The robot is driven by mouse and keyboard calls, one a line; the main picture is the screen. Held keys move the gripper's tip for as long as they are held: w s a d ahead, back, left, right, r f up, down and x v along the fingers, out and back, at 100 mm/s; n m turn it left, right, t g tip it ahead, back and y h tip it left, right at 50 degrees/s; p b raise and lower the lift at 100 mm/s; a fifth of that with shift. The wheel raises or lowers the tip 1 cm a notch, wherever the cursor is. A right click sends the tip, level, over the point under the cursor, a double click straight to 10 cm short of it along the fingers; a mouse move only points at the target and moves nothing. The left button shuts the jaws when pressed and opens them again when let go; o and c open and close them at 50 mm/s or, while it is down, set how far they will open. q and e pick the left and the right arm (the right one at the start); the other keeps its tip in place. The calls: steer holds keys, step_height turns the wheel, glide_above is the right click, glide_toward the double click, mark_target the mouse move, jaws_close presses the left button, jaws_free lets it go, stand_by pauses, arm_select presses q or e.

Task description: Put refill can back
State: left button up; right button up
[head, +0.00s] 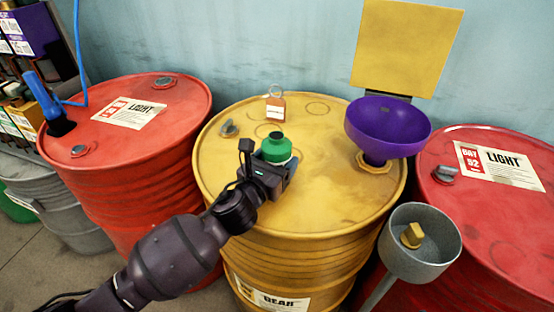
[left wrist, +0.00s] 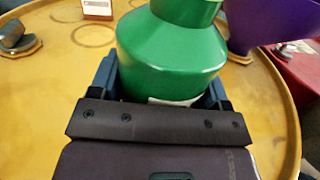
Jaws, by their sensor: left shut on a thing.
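The green refill can (head: 276,148) has a dark opening at its top and stands upright over the yellow drum (head: 318,200). My left gripper (head: 280,166) is shut on it, with one finger on each side of its body. In the left wrist view the green can (left wrist: 175,55) sits between the two dark fingers, and its lower part is hidden by the gripper. I cannot tell whether its base touches the drum lid. My right gripper is in neither view.
A purple funnel (head: 388,125) stands in the yellow drum's right side, before a yellow board (head: 406,45). A tag (head: 275,107) and a cap (head: 229,128) are on the lid. Red drums (head: 130,95) (head: 490,210) flank it. A grey cup (head: 420,240) holds a yellow piece at the front right.

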arm_select(q)
steer(key=shift+f, duration=0.1)
steer(key=o, duration=1.1)
steer(key=p+v, duration=0.1)
steer(key=v, duration=1.1)
